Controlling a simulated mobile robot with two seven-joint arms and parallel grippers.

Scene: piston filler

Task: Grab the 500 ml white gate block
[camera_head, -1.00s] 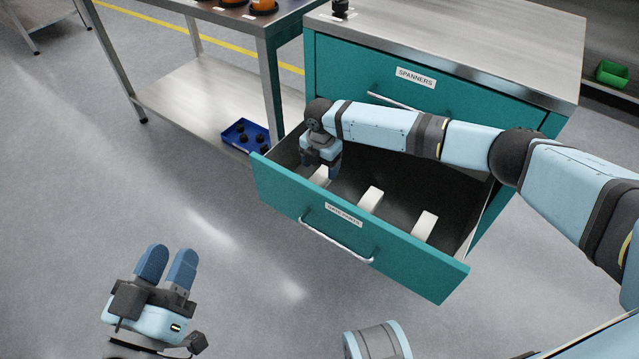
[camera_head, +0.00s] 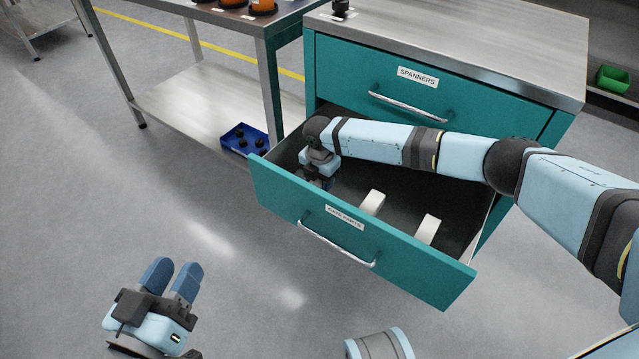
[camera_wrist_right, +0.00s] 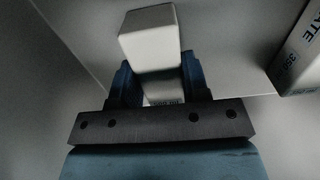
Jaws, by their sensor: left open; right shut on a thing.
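My right gripper (camera_head: 317,178) reaches down into the left end of the open lower drawer. In the right wrist view its fingers (camera_wrist_right: 156,80) are shut on a white block (camera_wrist_right: 148,32), which stands up between them. The held block's lettering is mostly hidden by the gripper, so I cannot read its size. In the head view this block is hidden behind the gripper and drawer front. Two other white blocks, a middle one (camera_head: 372,202) and a right one (camera_head: 428,229), stand in the drawer. My left gripper (camera_head: 174,277) is open and empty above the floor.
The drawer front (camera_head: 345,238) and its side walls surround the right gripper. A shut drawer labelled SPANNERS (camera_head: 400,85) is above. A neighbouring block (camera_wrist_right: 303,55) shows close by at the right of the wrist view. A blue tray (camera_head: 245,139) is on the side table's lower shelf.

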